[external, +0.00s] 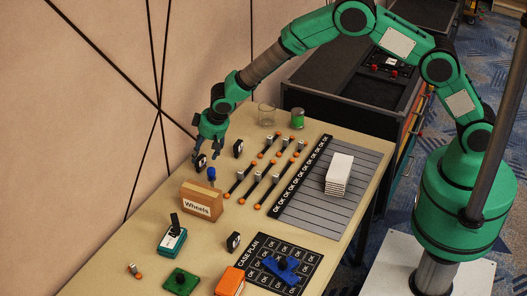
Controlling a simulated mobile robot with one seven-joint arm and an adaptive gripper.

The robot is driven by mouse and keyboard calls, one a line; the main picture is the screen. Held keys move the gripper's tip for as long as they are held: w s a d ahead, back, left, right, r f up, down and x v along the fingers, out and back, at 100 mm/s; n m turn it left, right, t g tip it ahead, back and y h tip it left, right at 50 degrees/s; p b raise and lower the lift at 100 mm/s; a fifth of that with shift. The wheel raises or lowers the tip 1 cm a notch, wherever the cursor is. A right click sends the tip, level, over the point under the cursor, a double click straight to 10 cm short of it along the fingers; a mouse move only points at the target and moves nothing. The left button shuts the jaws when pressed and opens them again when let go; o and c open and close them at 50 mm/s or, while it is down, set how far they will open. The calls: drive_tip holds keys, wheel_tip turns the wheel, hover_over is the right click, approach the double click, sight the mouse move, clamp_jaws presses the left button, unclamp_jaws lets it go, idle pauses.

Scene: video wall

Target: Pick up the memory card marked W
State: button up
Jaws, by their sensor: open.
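My gripper (208,154) is open and points down at the back left of the table, near the wall. A small dark upright piece with a pale mark (202,162) stands just under or between its fingers; I cannot tell whether they touch it. Similar dark pieces stand to the right of the gripper (238,149) and nearer the front (233,242). These may be memory cards, but their marks are too small to read, so I cannot tell which one bears a W.
A wooden box labelled "Wheels" (201,201) and a blue-topped item (211,174) stand close in front of the gripper. Several orange-ended rods (262,188) lie to the right. A glass (266,114) and green can (297,118) stand behind. A white stack (339,174) sits on the striped mat.

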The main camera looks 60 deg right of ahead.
sight(201, 158)
drive_tip(key=shift+b+x, duration=0.65)
drive_tip(key=shift+x, duration=1.85)
drive_tip(key=shift+s+a, duration=0.1)
drive_tip(key=c, duration=1.5)
